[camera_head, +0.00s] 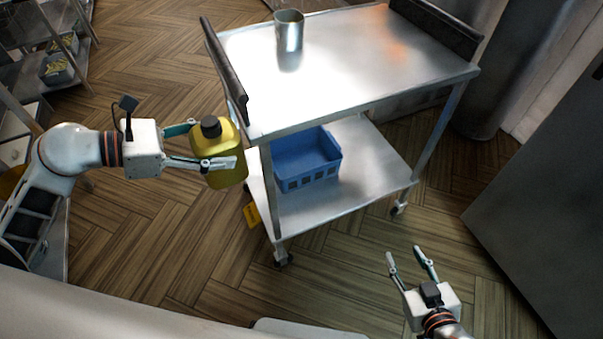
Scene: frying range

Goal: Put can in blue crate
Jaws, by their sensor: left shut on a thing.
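A yellow can (220,150) with a dark cap is upright between the fingers of my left gripper (214,143). The gripper is shut on it and holds it in the air, at the left end of a steel cart. The blue crate (308,183) stands on the cart's lower shelf, towards its left side. The top shelf hides part of the crate's back, and I see nothing inside it. My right gripper (406,259) is open and empty, low in front of the cart's right side.
The steel cart's top shelf (345,65) lies above the crate, with a leg near the crate's left side. A metal cup (289,32) stands on top. The lower shelf (365,170) is clear right of the crate. A grey cabinet (545,190) stands at the right.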

